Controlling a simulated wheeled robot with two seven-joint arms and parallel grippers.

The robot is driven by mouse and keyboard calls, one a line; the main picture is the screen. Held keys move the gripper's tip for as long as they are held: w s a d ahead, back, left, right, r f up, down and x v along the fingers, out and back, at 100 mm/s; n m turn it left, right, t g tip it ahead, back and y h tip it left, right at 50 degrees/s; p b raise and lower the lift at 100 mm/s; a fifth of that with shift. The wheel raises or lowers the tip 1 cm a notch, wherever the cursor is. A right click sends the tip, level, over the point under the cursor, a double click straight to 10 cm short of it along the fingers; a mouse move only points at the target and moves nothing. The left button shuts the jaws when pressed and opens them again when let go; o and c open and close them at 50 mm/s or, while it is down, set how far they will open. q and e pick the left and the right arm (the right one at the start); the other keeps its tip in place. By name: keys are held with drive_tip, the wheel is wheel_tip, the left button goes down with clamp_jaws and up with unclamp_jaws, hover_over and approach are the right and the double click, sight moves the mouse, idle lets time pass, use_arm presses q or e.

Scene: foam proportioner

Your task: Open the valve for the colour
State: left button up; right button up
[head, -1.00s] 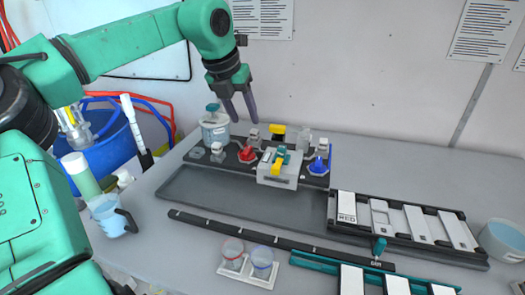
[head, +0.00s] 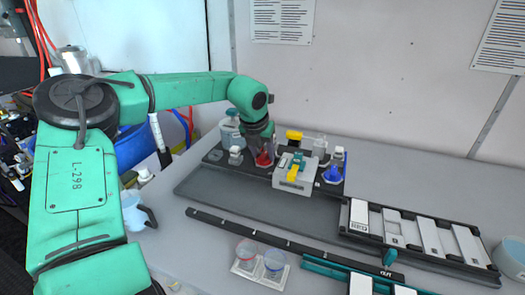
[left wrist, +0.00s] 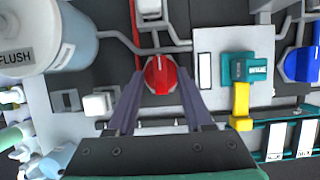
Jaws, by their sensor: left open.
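The red valve knob (head: 264,159) sits on the dark panel at the back left of the bench. It also shows in the left wrist view (left wrist: 160,72), with its white mark pointing up in the picture. My left gripper (head: 262,147) is over this knob, pointing down and open. In the left wrist view its two fingertips (left wrist: 160,84) stand one on each side of the knob, with small gaps. The blue valve knob (head: 333,174) is farther right on the panel; it also shows in the wrist view (left wrist: 300,56). A white card (head: 359,214), its lettering hard to read, lies in a black rack.
A grey-white block with teal and yellow parts (head: 292,178) stands between the knobs. The FLUSH container (left wrist: 50,35) is close on the left. Two small cups (head: 259,260) stand on a white holder at the front. The grey tray (head: 250,205) is empty.

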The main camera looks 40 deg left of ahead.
use_arm(q)
clamp_jaws()
drive_tip(key=shift+m, duration=0.3)
drive_tip(key=shift+a+m+h+b, duration=0.1)
drive_tip(key=shift+m+h+b, duration=0.45)
drive_tip(key=shift+m, duration=0.65)
drive_tip(key=m+h, duration=0.1)
drive_tip(key=m, duration=0.1)
drive_tip(key=m+h, duration=0.1)
drive_tip(key=m, duration=0.2)
drive_tip(key=shift+a+p, duration=0.2)
drive_tip(key=shift+p, duration=0.1)
drive_tip(key=m, duration=0.2)
drive_tip(key=m+g+h, duration=0.1)
drive_tip(key=m, duration=0.2)
drive_tip(key=shift+w+a+h, duration=0.15)
drive_tip(key=shift+h, duration=0.1)
drive_tip(key=m+g, duration=0.1)
drive_tip(key=m, duration=0.1)
drive_tip(key=m+h+p, duration=0.1)
drive_tip(key=m, duration=0.1)
drive_tip(key=shift+w+m+g, duration=0.2)
drive_tip(key=shift+m+g, duration=0.2)
unclamp_jaws()
drive_tip(key=shift+a, duration=0.1)
